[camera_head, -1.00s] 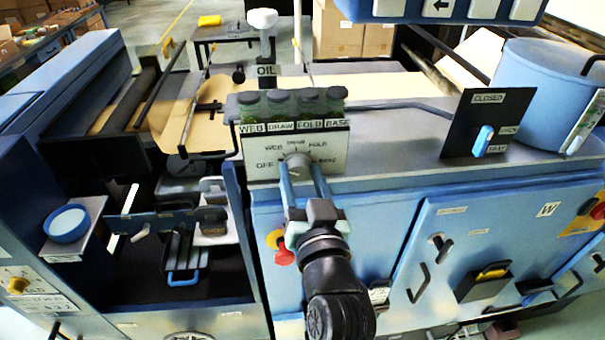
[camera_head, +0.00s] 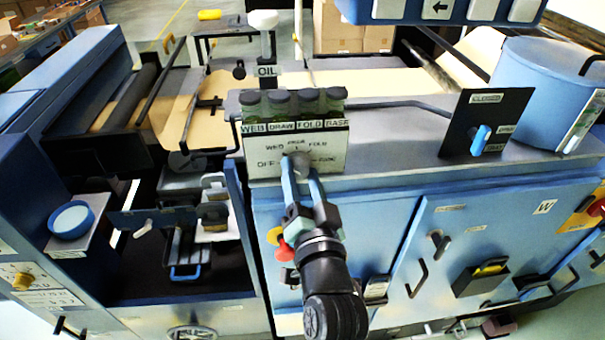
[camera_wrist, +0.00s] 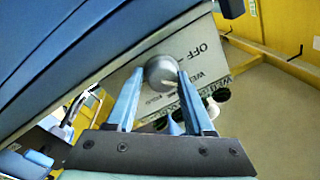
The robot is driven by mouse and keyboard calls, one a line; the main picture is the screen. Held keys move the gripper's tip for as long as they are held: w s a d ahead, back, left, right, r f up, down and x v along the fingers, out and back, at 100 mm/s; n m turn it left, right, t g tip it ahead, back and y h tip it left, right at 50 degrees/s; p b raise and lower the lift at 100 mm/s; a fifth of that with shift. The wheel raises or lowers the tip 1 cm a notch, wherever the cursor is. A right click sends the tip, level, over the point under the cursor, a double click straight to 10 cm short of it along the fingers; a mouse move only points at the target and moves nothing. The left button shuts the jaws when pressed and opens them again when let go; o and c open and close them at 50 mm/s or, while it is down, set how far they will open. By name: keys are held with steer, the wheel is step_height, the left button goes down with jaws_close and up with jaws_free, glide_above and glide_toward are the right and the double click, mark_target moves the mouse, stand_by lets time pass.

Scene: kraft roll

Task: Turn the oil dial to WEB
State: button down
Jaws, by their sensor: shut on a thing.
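The oil dial (camera_head: 299,160) is a grey round knob on a white plate (camera_head: 333,154) at the front of the machine's top. The plate reads OFF, WEB, DRAW, FOLD and BASE around the knob. My gripper (camera_head: 298,172) reaches up from the front, its blue fingers at the knob. In the wrist view my gripper (camera_wrist: 159,80) has one finger on each side of the dial (camera_wrist: 160,73), shut on it. The OFF and WEB labels show beside it there. The fingers partly hide the knob, and I cannot tell where its pointer stands.
Several green-filled oil jars (camera_head: 280,101) stand above the plate, below an OIL sign (camera_head: 267,71). A black panel with a blue lever (camera_head: 481,139) and a blue pot (camera_head: 540,85) are to the right. Red and yellow buttons (camera_head: 283,249) sit just left of my wrist.

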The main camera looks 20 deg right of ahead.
steer(key=shift+a+r, duration=0.2)
steer(key=shift+a, duration=0.05)
steer(key=shift+c, duration=1.9)
jaws_free()
steer(key=shift+d+f, duration=0.1)
steer(key=shift+s+f, duration=0.1)
steer(key=shift+s, duration=0.05)
steer(key=b+v, duration=0.4)
steer(key=v, duration=0.8)
steer(key=shift+s, duration=0.25)
